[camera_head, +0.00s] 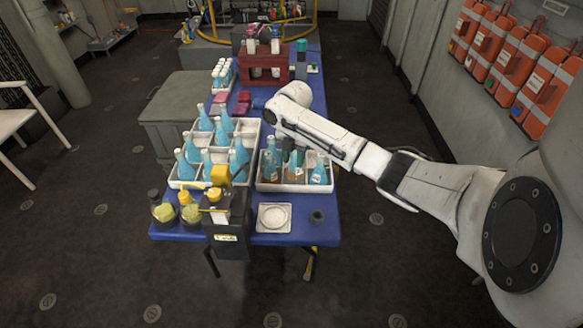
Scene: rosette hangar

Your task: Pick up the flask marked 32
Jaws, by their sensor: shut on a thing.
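Several blue flasks stand in a white divided tray (283,188) at the right of the blue table. More blue flasks (187,168) stand in a larger white divided tray (176,183) to its left. The flasks have small labels, too small to read here, so I cannot tell which is marked 32. My arm reaches in from the right, and my gripper (287,148) is low over the right tray, mostly hidden behind my arm and among the flasks. It is shut on a flask there. I cannot tell whether that flask is lifted.
Jars with yellow contents (163,211) and a dark device with a yellow top (229,222) stand at the front left. A white square dish (273,217) and a small dark ring (317,216) lie at the front. A dark red rack (263,62) stands farther back.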

